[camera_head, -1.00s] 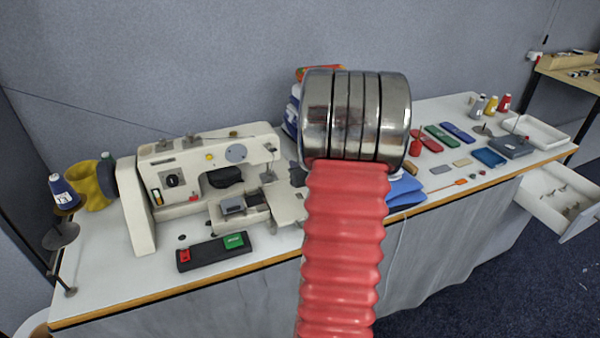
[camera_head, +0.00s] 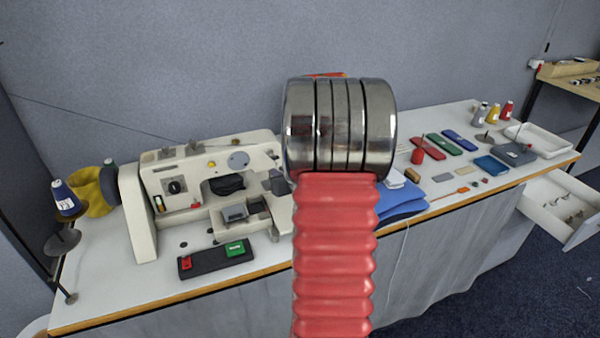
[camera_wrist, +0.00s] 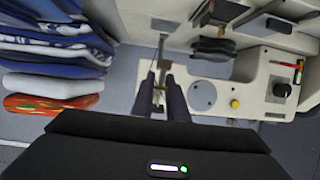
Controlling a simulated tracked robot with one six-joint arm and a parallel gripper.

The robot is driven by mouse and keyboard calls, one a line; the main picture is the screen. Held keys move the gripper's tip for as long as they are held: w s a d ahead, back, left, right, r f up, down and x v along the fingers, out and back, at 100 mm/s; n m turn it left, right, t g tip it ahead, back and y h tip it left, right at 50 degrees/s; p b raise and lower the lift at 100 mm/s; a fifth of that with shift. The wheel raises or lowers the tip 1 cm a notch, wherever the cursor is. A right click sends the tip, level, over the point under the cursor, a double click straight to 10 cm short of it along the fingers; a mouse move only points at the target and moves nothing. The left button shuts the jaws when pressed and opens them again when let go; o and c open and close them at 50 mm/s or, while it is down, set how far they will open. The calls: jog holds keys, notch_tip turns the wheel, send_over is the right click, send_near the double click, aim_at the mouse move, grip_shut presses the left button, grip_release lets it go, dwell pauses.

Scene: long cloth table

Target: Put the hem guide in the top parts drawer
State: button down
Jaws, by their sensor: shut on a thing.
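My gripper shows in the wrist view (camera_wrist: 172,98), its two dark fingers shut on a small brass-coloured piece (camera_wrist: 159,88). The piece is mostly hidden between the fingers, and I cannot tell its full shape; it may be the hem guide. The gripper is above the sewing machine's needle end. In the head view my arm hides the gripper. An open drawer (camera_head: 555,218) pulls out below the table's right end, with several small metal parts inside. I cannot tell whether it is the top one.
The cream sewing machine (camera_head: 150,215) stands at left, with a pedal box (camera_head: 213,261) before it. Folded fabrics (camera_wrist: 55,50) lie beside it. Several coloured flat cases, spools and a white tray (camera_head: 545,139) fill the table's right part. Floor before the drawer is clear.

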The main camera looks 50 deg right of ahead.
jog(key=w+a+n+y, duration=0.1)
jog(key=w+a, duration=0.6)
jog(key=a, duration=0.4)
jog(key=w+a+n+y, duration=0.2)
jog(key=a, duration=1.5)
jog(key=w+a+n+t+y, duration=0.1)
jog(key=w+a+n+y, duration=0.1)
jog(key=a, duration=1.5)
jog(key=shift+w+a+y, duration=0.25)
jog(key=shift+a+y, duration=0.15)
jog(key=shift+y, duration=0.2)
jog(key=shift+s+r, duration=0.1)
